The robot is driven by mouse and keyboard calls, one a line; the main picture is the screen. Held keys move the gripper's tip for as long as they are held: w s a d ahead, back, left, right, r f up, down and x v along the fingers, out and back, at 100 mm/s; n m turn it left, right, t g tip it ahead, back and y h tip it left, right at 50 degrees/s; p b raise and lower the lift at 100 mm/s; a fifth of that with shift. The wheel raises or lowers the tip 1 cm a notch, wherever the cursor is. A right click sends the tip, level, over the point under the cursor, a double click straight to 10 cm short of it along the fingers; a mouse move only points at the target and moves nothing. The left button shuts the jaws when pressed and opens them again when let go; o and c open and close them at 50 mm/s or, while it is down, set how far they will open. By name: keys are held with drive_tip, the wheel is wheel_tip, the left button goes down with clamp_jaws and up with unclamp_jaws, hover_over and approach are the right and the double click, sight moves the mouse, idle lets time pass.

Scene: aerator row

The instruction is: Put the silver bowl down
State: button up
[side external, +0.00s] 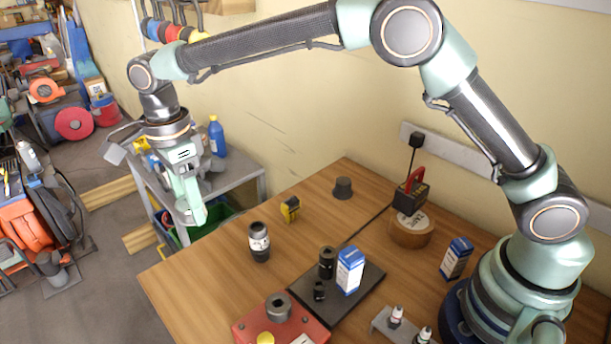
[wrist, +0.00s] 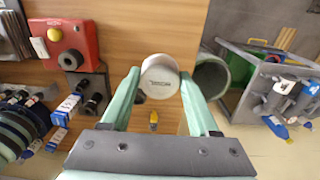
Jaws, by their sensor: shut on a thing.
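My gripper (side external: 190,212) is out past the left end of the wooden table in the side view, raised, with its fingers pointing down. In the wrist view my gripper (wrist: 160,80) is shut on a small round silver-grey thing, which I take to be the silver bowl (wrist: 160,74). Its pale round face with a dark marking shows between the fingertips. In the side view the bowl (side external: 182,205) is a small grey patch, mostly hidden by the fingers. It is held in the air.
The wooden table (side external: 215,262) carries a dark jar (side external: 259,241), a yellow item (side external: 290,209), a dark cup (side external: 343,188), a red box (side external: 252,326) and a blue-white box (side external: 350,270). A grey bench (side external: 240,178) and a green crate (side external: 218,220) stand beyond. The table's left front is clear.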

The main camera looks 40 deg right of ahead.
sight(210, 272)
wheel_tip(210, 272, down, 15)
drive_tip(key=shift+f, duration=0.2)
idle(0.3)
drive_tip(key=shift+f, duration=0.1)
drive_tip(key=o, duration=1.4)
drive_tip(key=shift+c, duration=0.2)
